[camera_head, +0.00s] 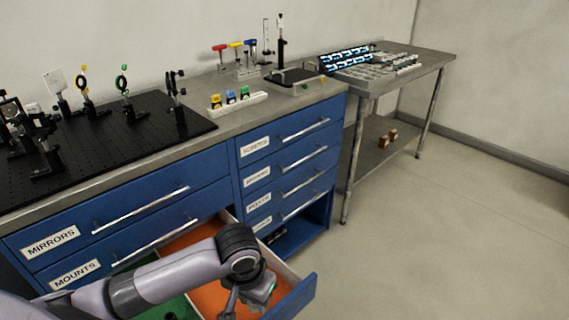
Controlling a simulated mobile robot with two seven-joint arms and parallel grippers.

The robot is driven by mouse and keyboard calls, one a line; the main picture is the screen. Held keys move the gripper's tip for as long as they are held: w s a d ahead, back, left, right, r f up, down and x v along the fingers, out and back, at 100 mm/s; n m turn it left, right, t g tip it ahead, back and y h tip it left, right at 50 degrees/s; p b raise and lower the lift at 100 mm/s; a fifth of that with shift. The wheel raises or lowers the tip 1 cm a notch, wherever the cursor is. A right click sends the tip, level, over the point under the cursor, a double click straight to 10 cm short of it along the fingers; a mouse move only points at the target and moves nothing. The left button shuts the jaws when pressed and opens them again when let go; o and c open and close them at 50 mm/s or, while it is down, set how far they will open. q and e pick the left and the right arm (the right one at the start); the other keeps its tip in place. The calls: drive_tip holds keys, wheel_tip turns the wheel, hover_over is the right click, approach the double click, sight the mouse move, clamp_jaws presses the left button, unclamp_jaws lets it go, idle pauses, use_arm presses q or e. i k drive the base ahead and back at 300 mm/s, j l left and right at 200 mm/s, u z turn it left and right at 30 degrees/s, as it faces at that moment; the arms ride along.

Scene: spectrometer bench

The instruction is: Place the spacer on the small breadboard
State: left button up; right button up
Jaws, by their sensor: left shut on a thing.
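My left gripper (254,293) points down over the open drawer's orange section. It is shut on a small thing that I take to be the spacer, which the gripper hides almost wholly. A small breadboard (296,76), a low plate with a dark top and an upright post, sits on the bench top near its right end. It is well away from my left gripper, up and behind it. My right gripper is not in view.
The open drawer (302,297) has orange and green sections. A large black breadboard (100,142) with optics mounts covers the bench's left. A white holder (238,103) with coloured pieces and a hex-key stand (240,70) are near the small breadboard. A side table (435,58) stands right.

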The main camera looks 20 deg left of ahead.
sight(300, 77)
drive_tip(key=i+l+z, duration=0.1)
drive_tip(key=i+z, duration=0.25)
drive_tip(key=i, duration=0.35)
drive_tip(key=i+u, duration=0.1)
drive_tip(key=i, duration=0.35)
drive_tip(key=i+l, duration=0.15)
drive_tip(key=i, duration=0.3)
drive_tip(key=i+l+u, duration=0.1)
drive_tip(key=i+u, duration=0.25)
drive_tip(key=i+l+u, duration=0.15)
drive_tip(key=i+u, duration=0.2)
